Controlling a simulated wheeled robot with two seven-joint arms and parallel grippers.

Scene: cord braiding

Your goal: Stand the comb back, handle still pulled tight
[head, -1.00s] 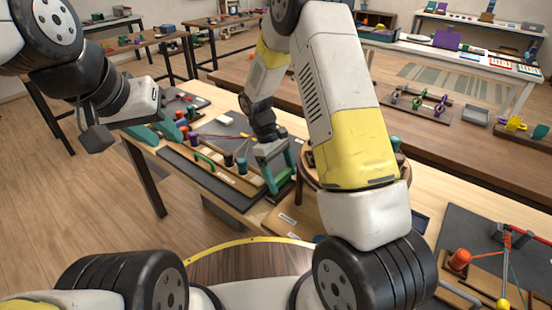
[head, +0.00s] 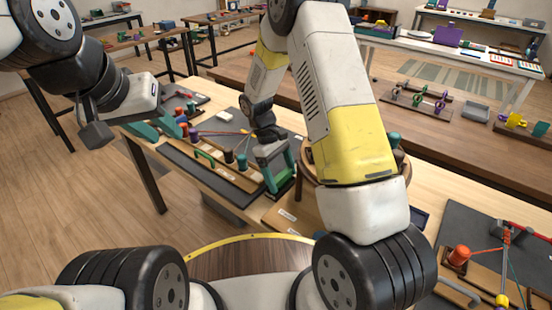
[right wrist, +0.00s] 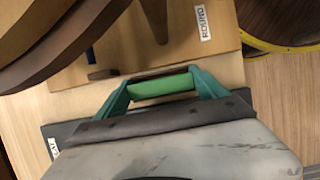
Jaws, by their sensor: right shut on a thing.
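My right gripper (head: 280,178) is low at the right end of the braiding board (head: 225,174). In the right wrist view its teal fingers (right wrist: 160,88) are closed on the ends of a green bar-shaped handle (right wrist: 162,85).
Red, purple, black (head: 229,156) and blue pegs stand along the board. A wooden plate labelled ROUND (right wrist: 202,22) lies beside the right gripper. A round wooden stand is partly behind my right arm. Another board with an orange spool (head: 459,255) is at the lower right.

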